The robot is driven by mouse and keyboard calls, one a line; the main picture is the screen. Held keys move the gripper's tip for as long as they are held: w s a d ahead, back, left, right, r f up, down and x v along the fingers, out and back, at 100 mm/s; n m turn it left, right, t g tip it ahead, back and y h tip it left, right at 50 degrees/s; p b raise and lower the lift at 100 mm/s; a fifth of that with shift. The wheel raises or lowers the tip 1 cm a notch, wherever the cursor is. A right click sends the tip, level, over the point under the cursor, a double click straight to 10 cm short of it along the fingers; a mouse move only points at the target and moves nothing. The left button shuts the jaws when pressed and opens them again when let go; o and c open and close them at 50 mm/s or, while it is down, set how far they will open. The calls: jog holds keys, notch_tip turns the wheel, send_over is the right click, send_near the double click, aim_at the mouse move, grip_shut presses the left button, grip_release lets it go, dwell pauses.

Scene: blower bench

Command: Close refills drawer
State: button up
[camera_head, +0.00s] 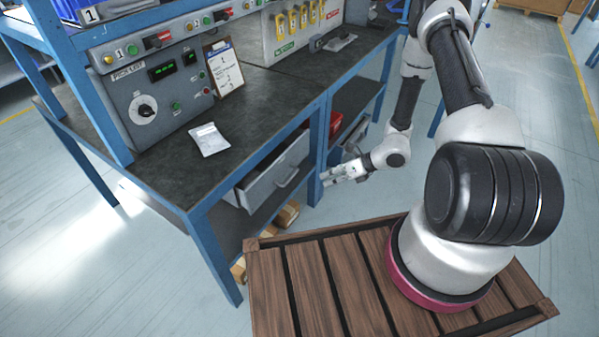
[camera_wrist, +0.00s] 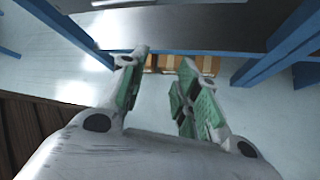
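A grey drawer (camera_head: 280,182) with a bar handle hangs under the bench top, left of the blue middle leg. Its front appears to stand out a little, but the bench top hides its inside, so I cannot tell how far it is open. No refills label is readable. My gripper (camera_head: 345,174) is right of the drawer and apart from it, its fingers pointing left toward the bench. In the wrist view my gripper (camera_wrist: 163,62) has its green-padded fingers spread with nothing between them. A pale strip at that view's top edge may be the drawer's underside.
The blue bench leg (camera_head: 316,160) stands between my gripper and the drawer. A lower shelf (camera_wrist: 215,30) runs below, with cardboard boxes (camera_head: 287,215) beneath. A white packet (camera_head: 209,139) and clipboard (camera_head: 224,70) are on the bench. A red bin (camera_head: 336,122) sits further right.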

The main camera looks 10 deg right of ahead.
jog(key=s+a+f+m+y, duration=0.2)
jog(key=a+f+m+y, duration=0.1)
jog(key=a+f+m, duration=0.15)
jog(key=w+a+r+m+t+y, duration=0.1)
jog(key=w+a+r+m+y, duration=0.2)
jog(key=a+m, duration=0.4)
jog(key=shift+w+a+r+t, duration=0.4)
jog(key=shift+w+a+r, duration=0.15)
jog(key=shift+w+a, duration=0.05)
grip_shut()
